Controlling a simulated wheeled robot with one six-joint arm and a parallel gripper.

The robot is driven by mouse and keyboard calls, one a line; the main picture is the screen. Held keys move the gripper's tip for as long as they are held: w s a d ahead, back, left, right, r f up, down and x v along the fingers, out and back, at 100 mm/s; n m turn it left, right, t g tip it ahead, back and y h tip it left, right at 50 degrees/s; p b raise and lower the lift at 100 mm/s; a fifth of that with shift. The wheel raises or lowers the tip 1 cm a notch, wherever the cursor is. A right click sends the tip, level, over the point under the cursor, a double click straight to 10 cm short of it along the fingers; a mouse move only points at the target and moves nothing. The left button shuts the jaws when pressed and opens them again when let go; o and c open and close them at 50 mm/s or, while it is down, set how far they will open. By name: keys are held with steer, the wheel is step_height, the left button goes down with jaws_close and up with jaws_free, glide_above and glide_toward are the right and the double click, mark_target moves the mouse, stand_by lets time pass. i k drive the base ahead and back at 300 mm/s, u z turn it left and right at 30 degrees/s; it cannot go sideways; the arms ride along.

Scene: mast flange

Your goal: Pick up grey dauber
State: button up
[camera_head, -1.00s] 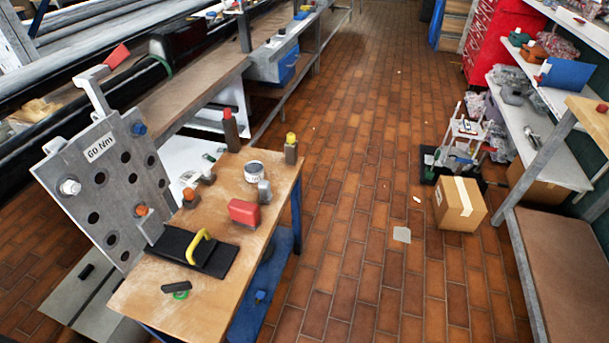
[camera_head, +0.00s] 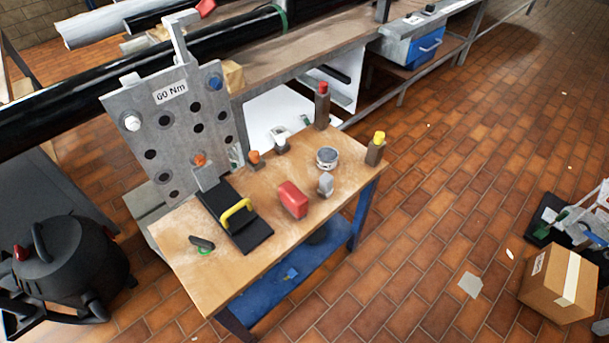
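The wooden workbench (camera_head: 225,270) stands near the middle of the head view. A small grey upright piece (camera_head: 326,184), which may be the grey dauber, stands on it just right of a red block (camera_head: 293,199). A second small piece with a pale grey-white top (camera_head: 281,138) stands near the bench's back edge; I cannot tell surely which is the dauber. An orange-topped piece (camera_head: 254,158), a red-topped bottle (camera_head: 322,108) and a yellow-topped bottle (camera_head: 375,149) also stand there. My gripper is not in view.
A round tin (camera_head: 327,158), a black plate with a yellow handle (camera_head: 237,213) and a black-green item (camera_head: 202,243) share the bench. A holed grey flange plate (camera_head: 175,130) rises behind. A black vessel (camera_head: 70,260) stands left, a cardboard box (camera_head: 556,285) right.

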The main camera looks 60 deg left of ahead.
mark_target(325, 189)
steer(key=u, duration=0.85)
steer(key=i, duration=0.8)
steer(key=u, duration=0.8)
